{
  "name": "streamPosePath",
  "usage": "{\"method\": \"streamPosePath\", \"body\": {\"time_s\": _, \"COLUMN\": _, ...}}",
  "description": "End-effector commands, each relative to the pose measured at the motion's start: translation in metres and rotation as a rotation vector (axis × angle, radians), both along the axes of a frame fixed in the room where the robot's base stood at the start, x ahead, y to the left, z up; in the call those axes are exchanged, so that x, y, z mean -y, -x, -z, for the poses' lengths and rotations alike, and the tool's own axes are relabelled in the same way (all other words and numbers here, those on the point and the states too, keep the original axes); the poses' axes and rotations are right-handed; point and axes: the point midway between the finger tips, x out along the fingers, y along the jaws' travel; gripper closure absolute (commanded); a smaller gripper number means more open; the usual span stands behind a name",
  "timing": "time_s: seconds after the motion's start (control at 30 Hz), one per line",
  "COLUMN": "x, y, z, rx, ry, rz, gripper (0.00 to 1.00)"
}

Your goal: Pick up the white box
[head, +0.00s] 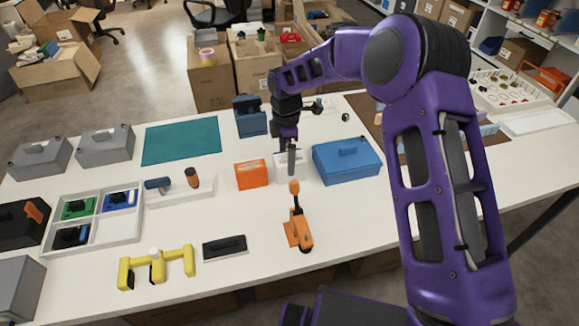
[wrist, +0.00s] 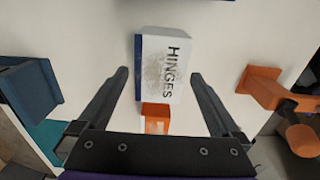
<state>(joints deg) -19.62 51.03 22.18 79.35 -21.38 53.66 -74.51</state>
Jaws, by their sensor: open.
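The white box (wrist: 165,72) shows in the wrist view with the word HINGES on its top and a dark blue end. In the head view the white box (head: 302,168) stands on the table between an orange box and a blue case, partly hidden by my gripper. My gripper (head: 291,170) is open and points down at it. In the wrist view the open fingers of my gripper (wrist: 159,76) reach to either side of the box, with gaps showing on both sides. I cannot tell how far above the box the fingertips are.
An orange box (head: 251,174) stands close on the left, a blue case (head: 347,160) on the right. An orange tool (head: 298,229) lies in front and a dark blue object (head: 250,118) stands behind. Left of these lies a teal mat (head: 181,141).

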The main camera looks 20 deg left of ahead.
Motion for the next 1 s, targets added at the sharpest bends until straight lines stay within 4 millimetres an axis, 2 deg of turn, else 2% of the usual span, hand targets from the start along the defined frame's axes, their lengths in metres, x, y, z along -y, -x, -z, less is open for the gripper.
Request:
{"method": "streamPosePath", "body": {"time_s": 0.3, "x": 0.007, "y": -0.004, "z": 0.044, "rx": -0.002, "ry": 0.001, "rz": 0.000, "gripper": 0.00}}
{"method": "streamPosePath", "body": {"time_s": 0.53, "x": 0.007, "y": -0.004, "z": 0.046, "rx": -0.001, "ry": 0.001, "rz": 0.001, "gripper": 0.00}}
{"method": "streamPosePath", "body": {"time_s": 1.0, "x": 0.007, "y": -0.004, "z": 0.045, "rx": -0.001, "ry": 0.001, "rz": 0.001, "gripper": 0.85}}
